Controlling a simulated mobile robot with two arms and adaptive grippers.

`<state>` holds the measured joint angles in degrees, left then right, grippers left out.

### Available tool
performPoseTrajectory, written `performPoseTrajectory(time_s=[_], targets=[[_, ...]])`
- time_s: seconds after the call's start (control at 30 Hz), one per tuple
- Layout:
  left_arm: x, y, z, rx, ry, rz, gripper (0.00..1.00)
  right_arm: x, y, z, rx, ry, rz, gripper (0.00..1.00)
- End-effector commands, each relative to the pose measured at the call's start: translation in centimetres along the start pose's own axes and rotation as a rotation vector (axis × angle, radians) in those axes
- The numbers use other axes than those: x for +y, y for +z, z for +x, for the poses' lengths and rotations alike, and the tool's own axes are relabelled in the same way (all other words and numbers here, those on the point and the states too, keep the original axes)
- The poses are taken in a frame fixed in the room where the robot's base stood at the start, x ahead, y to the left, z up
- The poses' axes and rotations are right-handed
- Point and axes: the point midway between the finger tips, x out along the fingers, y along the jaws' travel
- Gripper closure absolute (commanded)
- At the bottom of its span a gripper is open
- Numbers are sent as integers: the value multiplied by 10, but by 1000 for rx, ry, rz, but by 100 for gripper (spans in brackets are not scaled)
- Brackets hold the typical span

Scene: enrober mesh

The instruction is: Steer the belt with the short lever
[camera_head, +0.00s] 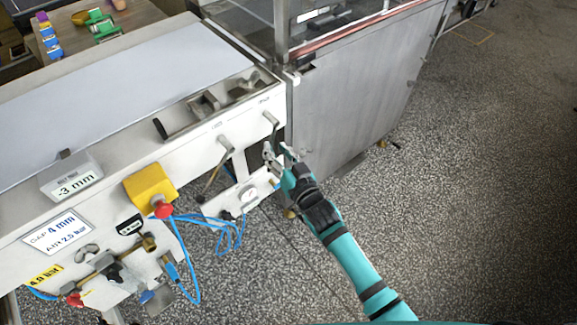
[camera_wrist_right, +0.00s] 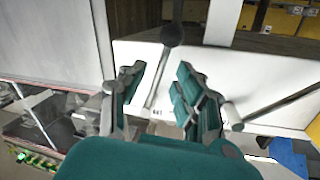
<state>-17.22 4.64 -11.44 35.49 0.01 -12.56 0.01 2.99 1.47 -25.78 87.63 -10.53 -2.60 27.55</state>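The short lever (camera_head: 271,119) hangs from the right end of the white machine's front panel. My right gripper (camera_head: 276,148) is at its lower end, with the fingers open. In the right wrist view the lever's rod (camera_wrist_right: 155,85) and dark round knob (camera_wrist_right: 172,35) stand between the two spread fingers (camera_wrist_right: 160,72); contact cannot be told. The pale belt (camera_head: 120,75) lies flat on top of the machine. A grey display (camera_head: 75,180) on the machine reads -3 mm. My left gripper is not in view.
A longer lever (camera_head: 224,148) hangs just left of the short one; its rod (camera_wrist_right: 275,104) shows right of my fingers. A steel cabinet (camera_head: 350,100) stands right; speckled floor is free.

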Motion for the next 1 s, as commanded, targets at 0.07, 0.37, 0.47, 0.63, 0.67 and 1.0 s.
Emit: performPoseTrajectory(time_s=[0.07,0.37,0.47,0.63,0.67,1.0], targets=[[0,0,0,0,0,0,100,0,2,-20,-3,0,1,68],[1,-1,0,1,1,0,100,0,1,-73,-2,0,1,68],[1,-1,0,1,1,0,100,0,1,-81,-1,0,1,68],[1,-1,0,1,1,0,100,0,0,-84,0,0,0,68],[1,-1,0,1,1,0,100,0,0,-84,0,0,0,68],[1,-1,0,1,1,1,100,0,0,-84,0,0,0,68]])
